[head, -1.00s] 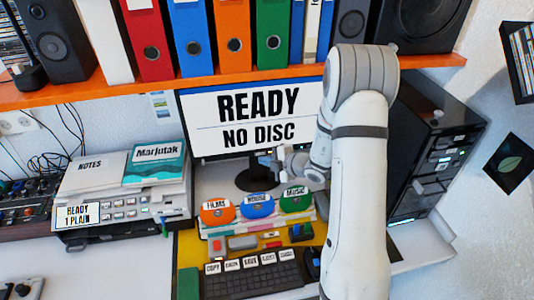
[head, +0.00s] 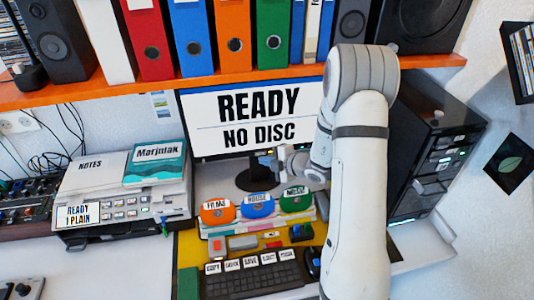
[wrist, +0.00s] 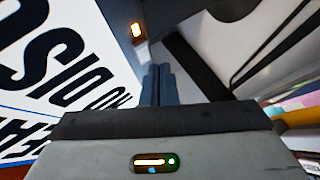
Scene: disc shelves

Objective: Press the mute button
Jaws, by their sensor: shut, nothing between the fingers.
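A small orange-lit spot (wrist: 136,30) shows on a blue-grey surface beside the screen in the wrist view. It could be the mute button, but I see no readable label. The monitor (head: 252,108) stands under the orange shelf and reads READY NO DISC. My gripper (head: 264,160) is near the monitor's lower edge, over the stand. Its dark fingers (wrist: 158,82) are together and empty in the wrist view. They point toward the blue-grey surface, below the lit spot in the picture. I cannot tell whether they touch it.
Orange, blue and green disc holders (head: 257,206) sit below my gripper. A keyboard (head: 253,280) with labelled keys lies in front. A black tower (head: 430,150) stands right of my arm, and a printer (head: 125,195) stands left.

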